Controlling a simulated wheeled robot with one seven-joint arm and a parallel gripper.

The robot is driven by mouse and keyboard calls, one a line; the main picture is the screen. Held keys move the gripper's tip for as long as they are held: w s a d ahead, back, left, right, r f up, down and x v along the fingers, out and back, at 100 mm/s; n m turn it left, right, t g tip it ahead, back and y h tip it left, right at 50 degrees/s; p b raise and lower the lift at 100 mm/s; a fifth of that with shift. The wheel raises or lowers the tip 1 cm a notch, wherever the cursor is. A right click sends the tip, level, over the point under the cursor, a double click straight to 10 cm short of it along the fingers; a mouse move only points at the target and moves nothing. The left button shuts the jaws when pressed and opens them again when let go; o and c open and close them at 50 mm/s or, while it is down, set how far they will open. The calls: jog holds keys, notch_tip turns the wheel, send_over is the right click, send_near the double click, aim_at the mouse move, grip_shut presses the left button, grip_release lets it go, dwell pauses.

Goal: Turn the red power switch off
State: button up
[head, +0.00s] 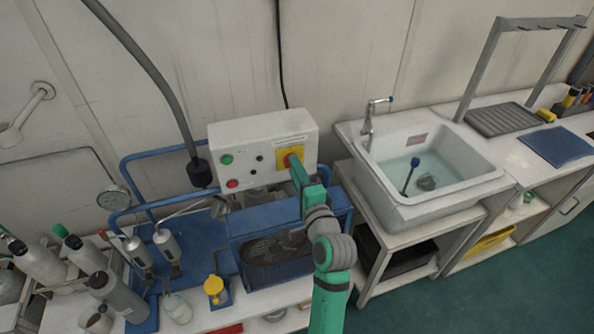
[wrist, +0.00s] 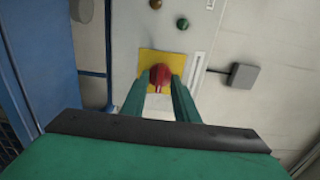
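The red power switch (wrist: 160,76) is a red rotary knob on a yellow plate (wrist: 176,59) on the white control box. In the head view the red switch (head: 290,159) shows at the box's right side, partly covered by my arm. My gripper (wrist: 160,84) is at the switch, with one green finger on each side of the knob. The fingertips look very close to the knob's sides, but I cannot tell whether they touch it. In the head view my gripper (head: 294,165) reaches the yellow plate, and its fingertips are mostly hidden.
The control box (head: 245,138) also carries a green button (head: 226,159), a red button (head: 232,183) and small dark knobs. A blue frame (head: 145,155) with a blue case, grey cylinders and a gauge (head: 114,198) stands below and left. A sink (head: 425,165) stands right.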

jog(key=shift+c, duration=0.6)
grip_shut()
jog(key=shift+n, duration=0.4)
jog(key=n, duration=1.7)
jog(key=shift+o, duration=0.6)
grip_release()
